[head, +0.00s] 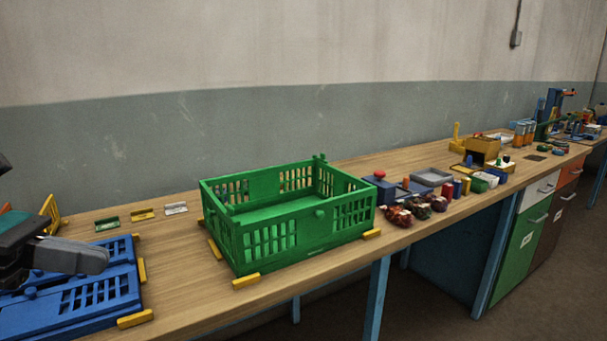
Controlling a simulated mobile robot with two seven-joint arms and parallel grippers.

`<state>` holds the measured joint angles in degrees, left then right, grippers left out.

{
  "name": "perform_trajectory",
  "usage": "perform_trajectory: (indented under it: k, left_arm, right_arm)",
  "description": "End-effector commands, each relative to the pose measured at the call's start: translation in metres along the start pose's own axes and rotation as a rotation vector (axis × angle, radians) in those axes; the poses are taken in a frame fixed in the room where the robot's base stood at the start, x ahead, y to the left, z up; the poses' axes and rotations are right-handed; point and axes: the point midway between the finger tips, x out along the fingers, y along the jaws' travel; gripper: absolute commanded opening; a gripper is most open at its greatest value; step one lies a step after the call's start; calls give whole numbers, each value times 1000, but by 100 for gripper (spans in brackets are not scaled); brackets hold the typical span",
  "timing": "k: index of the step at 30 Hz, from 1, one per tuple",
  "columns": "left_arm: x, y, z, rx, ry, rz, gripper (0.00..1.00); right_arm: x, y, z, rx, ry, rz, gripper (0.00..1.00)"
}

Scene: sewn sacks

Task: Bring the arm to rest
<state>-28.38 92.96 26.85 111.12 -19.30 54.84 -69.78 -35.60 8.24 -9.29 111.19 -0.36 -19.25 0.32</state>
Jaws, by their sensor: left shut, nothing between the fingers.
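My left gripper (85,257) is at the left edge, above a flat blue slotted panel or folded crate (95,293). Its fingers are shut with nothing between them. Whether it touches the blue piece I cannot tell. My right gripper is out of view. A green open crate (268,258) stands upright in the middle of the bench, apart from the gripper, and looks empty. Several small dark, reddish filled sacks (418,207) lie in a row right of the crate, near the front edge.
The wooden bench (180,270) runs along a grey wall. Yellow corner blocks (246,281) sit around the crate and the blue piece. Small labelled plates (143,214) lie behind. Boxes, a grey tray (431,177) and small containers crowd the right. Bare wood separates the blue piece and crate.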

Motion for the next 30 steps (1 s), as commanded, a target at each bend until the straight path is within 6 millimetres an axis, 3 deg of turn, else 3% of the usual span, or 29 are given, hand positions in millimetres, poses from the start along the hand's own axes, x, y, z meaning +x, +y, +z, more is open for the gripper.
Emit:
perform_trajectory:
  k: [6,10,14,17,21,24,27,28,30]
  left_arm:
    - [-16,48,-70,-623,-416,233,0]
    - [-18,65,-127,-1009,-656,323,0]
    - [-6,69,-191,-1403,-895,378,0]
    - [12,63,-241,-1712,-1073,399,0]
    - [56,40,-305,-2147,-1313,394,0]
    - [96,16,-339,-2443,-1462,370,0]
    - [134,-8,-360,-2690,-1575,341,0]
    - [144,-14,-363,2651,1543,-319,0]
    - [163,-26,-369,2557,1471,-278,0]
  right_arm:
    - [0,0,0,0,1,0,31]
    - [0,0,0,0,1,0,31]
    - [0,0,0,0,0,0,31]
    - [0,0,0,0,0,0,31]
    - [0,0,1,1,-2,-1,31]
    - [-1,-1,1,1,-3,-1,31]
    - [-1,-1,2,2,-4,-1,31]
    - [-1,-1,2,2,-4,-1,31]
    - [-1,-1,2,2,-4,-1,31]
